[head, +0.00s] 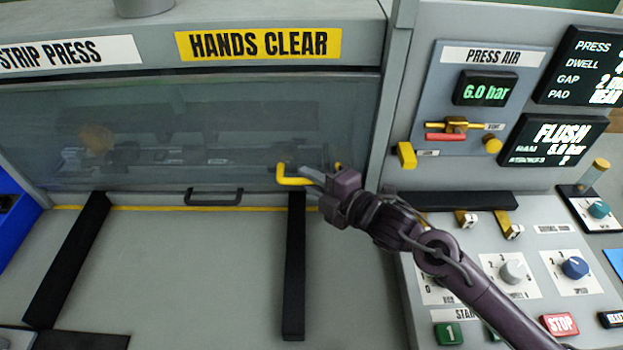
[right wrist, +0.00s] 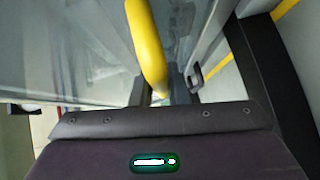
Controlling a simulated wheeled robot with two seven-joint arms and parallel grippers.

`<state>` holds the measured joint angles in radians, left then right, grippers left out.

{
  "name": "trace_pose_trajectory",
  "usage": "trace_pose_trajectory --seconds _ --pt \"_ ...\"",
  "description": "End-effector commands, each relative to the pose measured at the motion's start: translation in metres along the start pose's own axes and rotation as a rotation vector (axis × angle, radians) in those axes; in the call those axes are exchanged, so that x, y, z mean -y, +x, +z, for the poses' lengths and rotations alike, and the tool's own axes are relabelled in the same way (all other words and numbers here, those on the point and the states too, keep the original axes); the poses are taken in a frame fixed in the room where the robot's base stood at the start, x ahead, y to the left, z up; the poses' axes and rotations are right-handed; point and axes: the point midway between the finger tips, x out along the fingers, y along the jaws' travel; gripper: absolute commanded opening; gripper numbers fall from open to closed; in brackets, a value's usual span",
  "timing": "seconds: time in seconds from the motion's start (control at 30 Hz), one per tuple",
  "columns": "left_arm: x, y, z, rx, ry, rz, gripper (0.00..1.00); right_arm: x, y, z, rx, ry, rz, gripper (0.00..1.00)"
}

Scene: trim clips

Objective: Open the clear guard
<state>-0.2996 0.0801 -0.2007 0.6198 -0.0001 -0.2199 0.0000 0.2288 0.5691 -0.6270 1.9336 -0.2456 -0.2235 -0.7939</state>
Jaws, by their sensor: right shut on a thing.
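The clear guard (head: 230,120) is a large see-through panel across the front of the press, and it hangs down over the opening. A yellow handle (head: 292,181) sticks out near its lower right corner. My right gripper (head: 312,178) is at this handle and shut on it. In the right wrist view the yellow handle (right wrist: 147,45) runs down toward the jaws, and the fingertips are partly hidden. A dark bar handle (head: 213,198) sits at the panel's lower edge, left of my gripper. My left gripper is not in view.
Two black rails (head: 293,270) (head: 70,255) run forward over the grey bed, with bare surface between them. A control panel (head: 510,225) with knobs and buttons stands close on the right, under my right arm. A blue box (head: 14,222) is at the far left.

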Motion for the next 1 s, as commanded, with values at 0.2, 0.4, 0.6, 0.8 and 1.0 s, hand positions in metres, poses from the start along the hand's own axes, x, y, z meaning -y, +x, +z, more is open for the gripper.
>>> trace_pose_trajectory --seconds 0.2,0.4,0.6,0.8,1.0 --pt "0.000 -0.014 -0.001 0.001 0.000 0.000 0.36 -0.021 -0.003 -0.003 -0.001 -0.001 0.002 0.00" --pt "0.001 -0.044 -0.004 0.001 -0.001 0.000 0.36 -0.071 -0.010 -0.010 -0.001 -0.003 0.006 0.00" --pt "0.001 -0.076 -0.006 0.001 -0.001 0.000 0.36 -0.124 -0.018 -0.018 -0.001 -0.003 0.006 0.00" --pt "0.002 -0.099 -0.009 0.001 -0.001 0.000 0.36 -0.164 -0.024 -0.024 0.000 -0.002 0.005 0.00" --pt "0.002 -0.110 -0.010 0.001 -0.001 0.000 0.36 -0.184 -0.028 -0.027 -0.001 -0.001 0.005 0.00"
